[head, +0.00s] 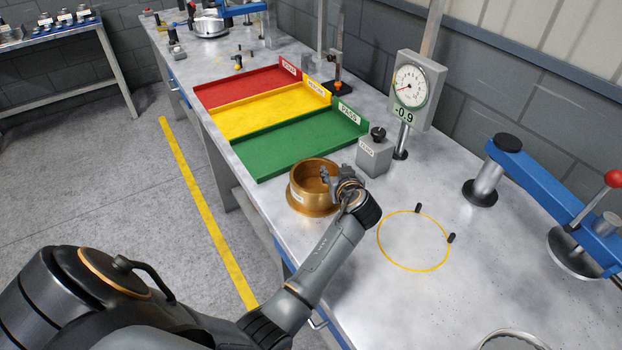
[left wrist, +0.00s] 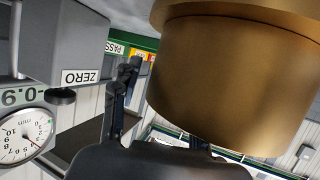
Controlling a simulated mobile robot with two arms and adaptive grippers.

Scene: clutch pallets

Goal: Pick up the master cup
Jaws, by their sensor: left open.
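The master cup is a brass, open-topped cup (head: 313,199) with a wider flange at its base and a small white label. It stands upright on the grey bench near the front edge. My left gripper (head: 336,181) is open at the cup's right side, near the rim. The head view does not show clearly whether the fingers touch it. In the left wrist view the cup (left wrist: 235,75) appears large and upside down, beside one dark finger. The other finger is hidden there. My right gripper is not in view.
The green PASS tray (head: 296,143) lies behind the cup, with yellow (head: 265,110) and red (head: 240,88) trays beyond. The ZERO block (head: 374,155) and dial gauge (head: 411,90) stand behind the gripper. A yellow ring marking (head: 379,240) with black pegs lies right; a blue lever device (head: 540,180) is farther right.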

